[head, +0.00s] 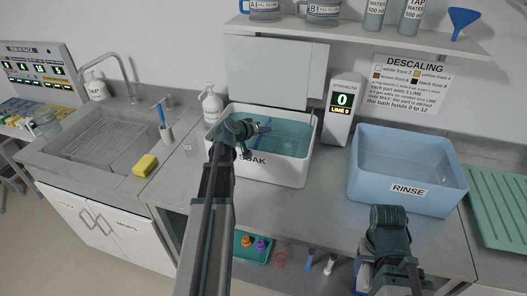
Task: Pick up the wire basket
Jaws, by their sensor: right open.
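I cannot make out a wire basket for certain in the head view. The white SOAK bath (285,172) holds clear greenish liquid, and its inside is partly hidden by my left arm. My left gripper (261,127) is over the near left part of this bath. Its fingers are too small to tell whether they are open or shut, or whether they touch anything. My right gripper (368,283) is low at the bottom edge, in front of the counter, open and partly hidden by its own arm. It is well apart from the bath.
A blue RINSE tub (408,190) stands right of the dosing display (342,108). A green drainer (500,212) is at far right. The sink (100,145), yellow sponge (145,165) and soap bottle (211,104) are left. A teal tray (251,246) sits below. The counter between bath and tub is clear.

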